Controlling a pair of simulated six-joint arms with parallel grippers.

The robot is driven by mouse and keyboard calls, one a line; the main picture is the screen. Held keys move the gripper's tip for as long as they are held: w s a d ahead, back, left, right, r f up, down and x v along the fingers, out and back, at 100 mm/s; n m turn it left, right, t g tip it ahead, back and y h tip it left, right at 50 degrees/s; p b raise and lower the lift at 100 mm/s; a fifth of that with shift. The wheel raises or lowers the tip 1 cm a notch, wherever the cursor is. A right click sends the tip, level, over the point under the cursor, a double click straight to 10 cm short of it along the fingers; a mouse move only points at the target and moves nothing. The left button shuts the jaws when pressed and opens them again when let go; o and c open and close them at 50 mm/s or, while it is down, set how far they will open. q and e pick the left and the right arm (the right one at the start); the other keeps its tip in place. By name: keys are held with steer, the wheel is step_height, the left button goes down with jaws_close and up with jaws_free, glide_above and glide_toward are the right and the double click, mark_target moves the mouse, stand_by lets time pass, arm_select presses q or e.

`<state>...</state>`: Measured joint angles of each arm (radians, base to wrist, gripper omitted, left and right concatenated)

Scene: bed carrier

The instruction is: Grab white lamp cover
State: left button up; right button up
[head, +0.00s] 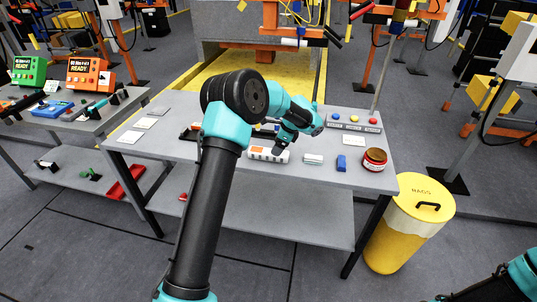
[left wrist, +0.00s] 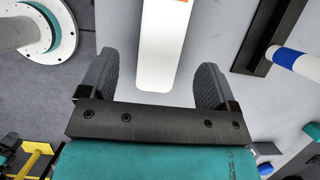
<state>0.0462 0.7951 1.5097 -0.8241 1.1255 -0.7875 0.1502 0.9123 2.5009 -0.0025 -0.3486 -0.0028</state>
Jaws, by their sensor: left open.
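The long white piece with an orange patch (head: 268,154), which looks like the lamp cover, lies on the grey table near its front edge. In the left wrist view the white cover (left wrist: 162,50) runs from the top edge down between my fingers, with orange at its far end. My left gripper (head: 283,142) is over the table at the cover; its fingers (left wrist: 157,82) are open, one on each side of the cover with gaps. I cannot tell the height gap between them. My arm hides part of the table. My right gripper is out of view.
To the right on the table are a small white block (head: 313,160), a blue block (head: 341,163), a red jar (head: 375,160) and a button panel (head: 354,123). A yellow bin (head: 410,225) stands beside the table. In the left wrist view a dark frame (left wrist: 253,45) lies right of the cover.

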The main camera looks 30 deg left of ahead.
arm_select(q)
steer(key=x, duration=0.5)
steer(key=shift+w, duration=0.1)
stand_by(0.3)
steer(key=c, duration=1)
steer(key=shift+r, duration=0.35)
step_height(320, 180, up, 3)
steer(key=shift+f, duration=0.15)
steer(key=s+d, duration=0.2)
steer(key=s, duration=0.2)
steer(key=s+d+r, duration=0.1)
steer(key=s+d, duration=0.2)
steer(key=s, duration=0.2)
steer(key=s+d, duration=0.3)
steer(key=s, duration=0.1)
steer(key=shift+s+d+r, duration=0.1)
steer(key=shift+s+r, duration=0.15)
steer(key=shift+s, duration=0.15)
